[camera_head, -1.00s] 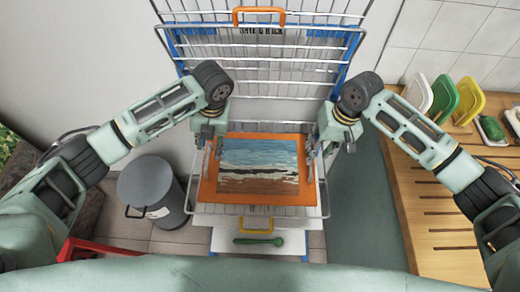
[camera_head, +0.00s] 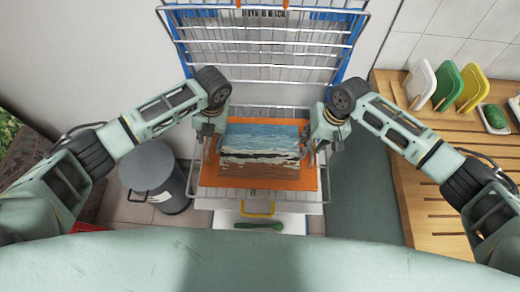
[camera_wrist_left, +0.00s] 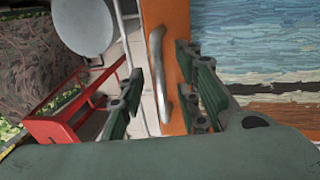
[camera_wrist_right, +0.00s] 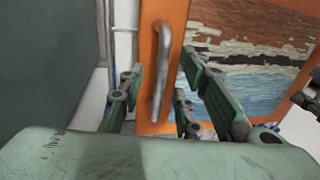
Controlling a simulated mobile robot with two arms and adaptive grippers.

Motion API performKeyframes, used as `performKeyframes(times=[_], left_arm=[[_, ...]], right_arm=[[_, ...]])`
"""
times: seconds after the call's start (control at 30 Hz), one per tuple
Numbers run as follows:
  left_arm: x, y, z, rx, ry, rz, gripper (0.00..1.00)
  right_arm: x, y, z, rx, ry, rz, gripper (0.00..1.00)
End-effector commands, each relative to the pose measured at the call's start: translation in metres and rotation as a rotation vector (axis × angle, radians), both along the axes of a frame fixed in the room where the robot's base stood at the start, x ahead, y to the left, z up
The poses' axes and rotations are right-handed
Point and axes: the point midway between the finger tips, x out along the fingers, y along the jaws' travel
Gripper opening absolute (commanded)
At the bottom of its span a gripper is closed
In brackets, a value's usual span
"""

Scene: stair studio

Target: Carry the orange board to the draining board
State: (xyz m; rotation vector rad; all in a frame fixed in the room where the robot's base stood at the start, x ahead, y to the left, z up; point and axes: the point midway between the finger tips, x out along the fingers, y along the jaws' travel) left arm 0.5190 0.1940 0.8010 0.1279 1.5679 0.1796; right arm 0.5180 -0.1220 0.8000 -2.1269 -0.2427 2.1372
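The orange board (camera_head: 210,174), with a blue, white and brown painted face, lies in a wire trolley (camera_head: 270,65). It has a metal bar handle on each side. My left gripper (camera_head: 213,150) is open, with its fingers on either side of the left handle (camera_wrist_left: 157,75). My right gripper (camera_head: 314,150) is open, with its fingers on either side of the right handle (camera_wrist_right: 163,75). A gap shows between fingers and handle in both wrist views. The grooved wooden draining board (camera_head: 425,195) is at the right.
On the wooden surface stand a white (camera_head: 420,82), a green (camera_head: 447,85) and a yellow board (camera_head: 472,85). A green item (camera_head: 494,118) lies beside them. A grey bin (camera_head: 150,175) stands left of the trolley. The front of the draining board is clear.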

Motion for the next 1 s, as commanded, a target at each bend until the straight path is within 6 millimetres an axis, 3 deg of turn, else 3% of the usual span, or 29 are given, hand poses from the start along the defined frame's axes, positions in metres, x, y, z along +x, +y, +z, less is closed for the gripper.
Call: performKeyframes(times=[0.4,0.77,1.0], left_arm=[[-0.0004,0.0015,-0.0084,0.000,0.000,-0.001,0.31],[-0.0003,0.0016,-0.0079,0.000,0.000,-0.001,0.00],[-0.0003,0.0016,-0.0078,0.000,0.000,-0.001,0.00]], right_arm=[[0.0001,0.0016,-0.0078,0.000,-0.001,0.001,0.31],[0.0003,0.0013,-0.0076,0.000,-0.002,0.000,0.00],[0.0004,0.0012,-0.0075,-0.001,-0.002,0.000,0.00]])
